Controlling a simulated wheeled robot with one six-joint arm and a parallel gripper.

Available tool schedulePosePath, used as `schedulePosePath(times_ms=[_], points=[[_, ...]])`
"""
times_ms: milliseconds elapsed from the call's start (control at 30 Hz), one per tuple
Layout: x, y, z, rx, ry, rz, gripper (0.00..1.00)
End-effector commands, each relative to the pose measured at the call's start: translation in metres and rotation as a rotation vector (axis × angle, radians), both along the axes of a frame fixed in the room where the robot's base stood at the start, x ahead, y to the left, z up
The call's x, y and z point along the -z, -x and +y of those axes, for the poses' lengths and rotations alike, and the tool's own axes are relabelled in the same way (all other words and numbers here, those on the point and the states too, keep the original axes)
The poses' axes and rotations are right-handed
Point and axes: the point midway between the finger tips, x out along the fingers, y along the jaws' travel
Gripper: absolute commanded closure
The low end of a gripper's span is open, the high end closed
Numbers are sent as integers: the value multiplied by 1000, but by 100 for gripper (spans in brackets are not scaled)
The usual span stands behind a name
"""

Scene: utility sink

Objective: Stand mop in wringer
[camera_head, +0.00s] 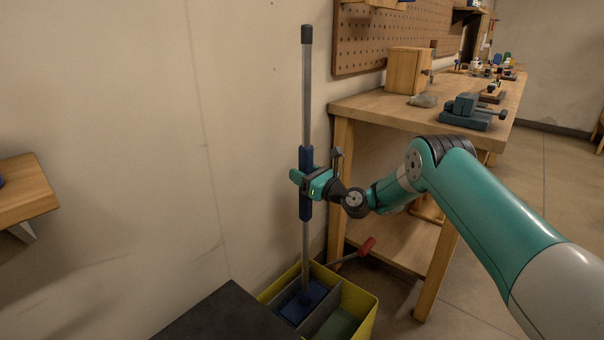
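The mop (306,80) stands close to upright, with a grey pole, a dark end cap and a blue grip sleeve. Its lower end runs down into the yellow wringer bucket (361,309) at the bottom of the view. A blue piece (304,299) shows around the pole's foot inside the left compartment; I cannot tell whether it is the mop head or part of the wringer. My gripper (306,180) is at the blue sleeve, with its fingers around it, and looks shut on it. Part of the sleeve is hidden behind the gripper.
A wooden workbench (370,105) with a vise (472,110) and a box (408,70) stands right of the mop. A red-handled lever (366,246) sticks out beside the bucket. A dark flat surface (230,315) lies left of the bucket. A wooden shelf (22,190) juts in at left.

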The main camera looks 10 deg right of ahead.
Motion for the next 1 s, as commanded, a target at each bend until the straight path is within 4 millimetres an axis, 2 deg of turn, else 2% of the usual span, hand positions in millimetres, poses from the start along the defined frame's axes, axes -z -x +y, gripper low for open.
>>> schedulePosePath(times_ms=[33,67,433,567,700,767,1000], points=[[0,0,0,0,0,0,40],[0,0,0,0,0,0,35],[3,5,-5,1,2,6,35],[6,21,-17,3,-1,8,35],[11,49,-38,6,-3,10,35],[19,51,-38,1,0,1,35],[23,66,-50,2,1,0,35]])
